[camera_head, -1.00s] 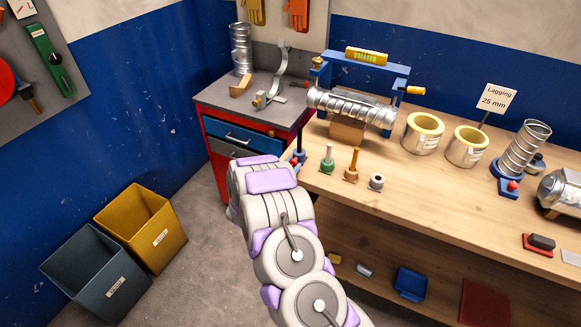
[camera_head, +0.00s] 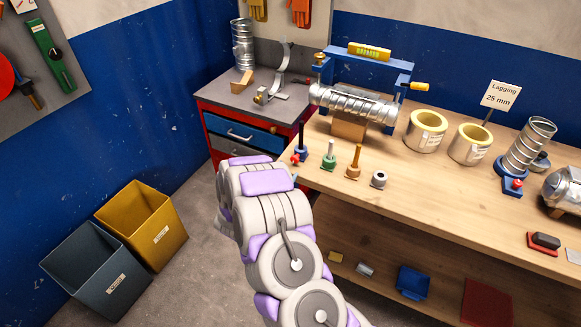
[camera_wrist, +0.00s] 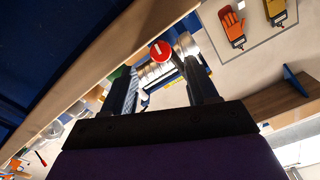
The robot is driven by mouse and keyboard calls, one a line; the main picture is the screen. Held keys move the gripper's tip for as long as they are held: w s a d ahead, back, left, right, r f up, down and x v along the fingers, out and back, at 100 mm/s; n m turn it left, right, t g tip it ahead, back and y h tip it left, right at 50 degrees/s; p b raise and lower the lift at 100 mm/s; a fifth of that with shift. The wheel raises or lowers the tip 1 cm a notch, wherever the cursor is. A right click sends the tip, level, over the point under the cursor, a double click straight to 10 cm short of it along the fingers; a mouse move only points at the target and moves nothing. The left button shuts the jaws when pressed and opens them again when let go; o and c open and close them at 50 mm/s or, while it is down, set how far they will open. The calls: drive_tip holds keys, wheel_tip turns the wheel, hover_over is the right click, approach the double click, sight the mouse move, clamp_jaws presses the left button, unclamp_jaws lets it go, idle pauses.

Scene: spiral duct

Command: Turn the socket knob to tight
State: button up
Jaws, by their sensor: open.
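A small blue socket (camera_head: 300,152) with a dark upright post stands at the left front corner of the wooden bench. A red knob (camera_head: 295,158) is on its side. In the wrist view a round red knob (camera_wrist: 160,51) with a white mark on its face shows just beyond the fingertips, apart from them; it looks like the same knob. My gripper (camera_wrist: 160,68) is open and empty, its two dark fingers on either side of the line to the knob. In the head view my arm hides the gripper.
A spiral duct (camera_head: 350,103) lies in a blue frame on the wooden bench (camera_head: 430,195). A drawer cabinet (camera_head: 222,107) is behind; two bins are at left. The floor between is clear.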

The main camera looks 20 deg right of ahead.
sight(293, 161)
drive_tip(key=b+v, duration=0.1)
drive_tip(key=v, duration=0.5)
drive_tip(key=shift+a, duration=0.4)
drive_tip(key=shift+s, duration=0.1)
drive_tip(key=w+d+n+p, duration=0.1)
drive_tip(key=w+d+n, duration=0.1)
drive_tip(key=d, duration=0.1)
drive_tip(key=w+d+n+p, duration=0.1)
drive_tip(key=w+d+n, duration=0.1)
drive_tip(key=w+d, duration=0.1)
drive_tip(key=w+d+n+p, duration=0.1)
drive_tip(key=w+d+n, duration=0.1)
drive_tip(key=w+d, duration=0.1)
drive_tip(key=shift+w+d+f, duration=0.1)
drive_tip(key=shift+w+d, duration=0.05)
drive_tip(key=shift+d, duration=0.75)
drive_tip(key=shift+c, duration=0.4)
